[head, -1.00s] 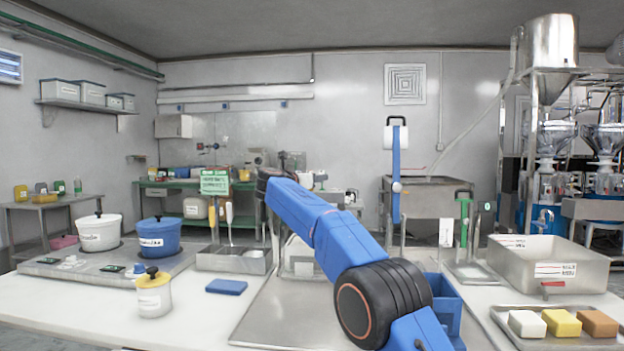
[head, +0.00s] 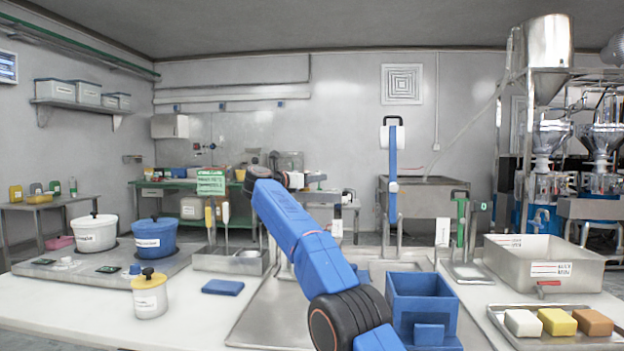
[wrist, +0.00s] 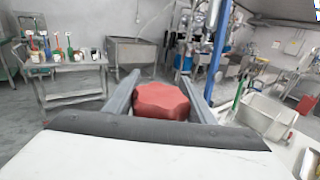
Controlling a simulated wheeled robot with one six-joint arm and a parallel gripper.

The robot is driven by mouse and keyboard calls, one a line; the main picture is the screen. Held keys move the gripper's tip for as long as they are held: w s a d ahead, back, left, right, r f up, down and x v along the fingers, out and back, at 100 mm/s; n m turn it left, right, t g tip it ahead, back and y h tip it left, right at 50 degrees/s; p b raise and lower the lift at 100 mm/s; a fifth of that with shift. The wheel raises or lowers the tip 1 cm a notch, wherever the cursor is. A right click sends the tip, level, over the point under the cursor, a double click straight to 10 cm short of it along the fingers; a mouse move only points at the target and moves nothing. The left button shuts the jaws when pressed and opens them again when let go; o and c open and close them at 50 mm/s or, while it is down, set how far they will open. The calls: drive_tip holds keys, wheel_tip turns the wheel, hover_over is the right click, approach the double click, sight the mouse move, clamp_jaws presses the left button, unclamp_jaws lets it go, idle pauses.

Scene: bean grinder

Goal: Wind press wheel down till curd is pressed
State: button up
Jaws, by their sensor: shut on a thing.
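A red lobed wheel (wrist: 161,101), which looks like the press wheel, sits between the two grey fingers of my gripper (wrist: 163,92) in the wrist view. The fingers are shut on it, one on each side. In the head view my blue arm reaches up and left over the steel tray, and its dark end hides the fingertips and wheel. A blue open-topped box (head: 422,290) stands right of my arm. I cannot make out the press plate or the curd.
A blue upright post (head: 393,165) stands behind the box. A steel basin (head: 545,265) and a tray (head: 560,345) with several blocks are at right. A blue pot (head: 156,240), a white pot (head: 95,235) and a yellow-lidded jar (head: 150,298) are at left.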

drive_tip(key=shift+a+f, duration=0.1)
drive_tip(key=shift+f, duration=0.05)
drive_tip(key=o, duration=1.1)
drive_tip(key=shift+c, duration=0.2)
drive_tip(key=shift+s, duration=0.15)
drive_tip(key=v, duration=1.7)
drive_tip(key=shift+s, duration=0.1)
